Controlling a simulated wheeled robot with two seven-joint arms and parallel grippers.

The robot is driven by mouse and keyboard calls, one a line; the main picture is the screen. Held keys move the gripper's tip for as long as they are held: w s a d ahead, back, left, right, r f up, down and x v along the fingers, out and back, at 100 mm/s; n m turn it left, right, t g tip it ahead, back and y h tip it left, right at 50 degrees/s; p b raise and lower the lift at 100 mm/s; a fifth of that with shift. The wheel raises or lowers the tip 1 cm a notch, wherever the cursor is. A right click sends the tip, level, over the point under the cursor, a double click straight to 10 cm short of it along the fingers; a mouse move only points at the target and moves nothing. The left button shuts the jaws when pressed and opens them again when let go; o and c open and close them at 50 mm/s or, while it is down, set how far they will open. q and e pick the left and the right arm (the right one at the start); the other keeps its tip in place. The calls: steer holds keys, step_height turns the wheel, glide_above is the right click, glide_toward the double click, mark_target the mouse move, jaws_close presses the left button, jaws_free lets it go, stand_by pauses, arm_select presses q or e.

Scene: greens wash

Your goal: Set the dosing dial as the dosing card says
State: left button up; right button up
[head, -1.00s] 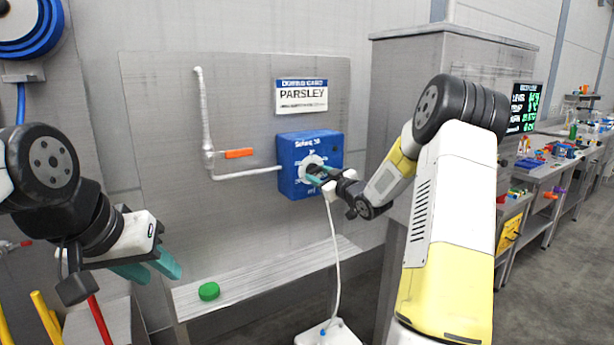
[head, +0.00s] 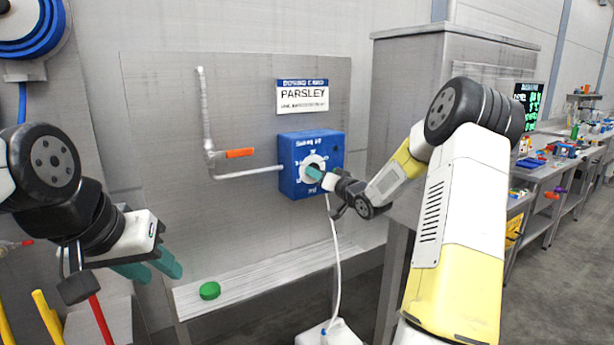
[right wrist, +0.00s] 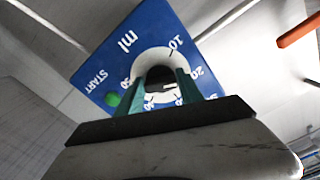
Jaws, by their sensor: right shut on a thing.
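The dosing card (head: 302,96) hangs on the steel panel and reads PARSLEY; its smaller line is too blurred to read. The blue dosing box (head: 296,186) is below it, with a white dial ring. In the right wrist view the box (right wrist: 108,62) shows "ml", "START", a green button (right wrist: 113,99) and numbers including 10, 20 and 50 around the ring (right wrist: 160,54). My right gripper (head: 312,172) is at the dial, shut on its dark knob (right wrist: 160,74); the fingers hide part of the knob and scale. My left gripper (head: 162,276) is open and empty, away from the box.
A pipe with an orange-handled valve (head: 239,153) runs to the box's left side. A green disc (head: 210,290) lies on the steel ledge (head: 262,281) below. A white hose (head: 337,262) drops from the box to a white container (head: 330,333). A steel cabinet stands right.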

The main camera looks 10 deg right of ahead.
steer(key=shift+m, duration=0.4)
steer(key=o, duration=1.4)
steer(key=shift+s, duration=0.1)
steer(key=v, duration=0.7)
steer(key=shift+s+d, duration=0.15)
steer(key=shift+s, duration=0.15)
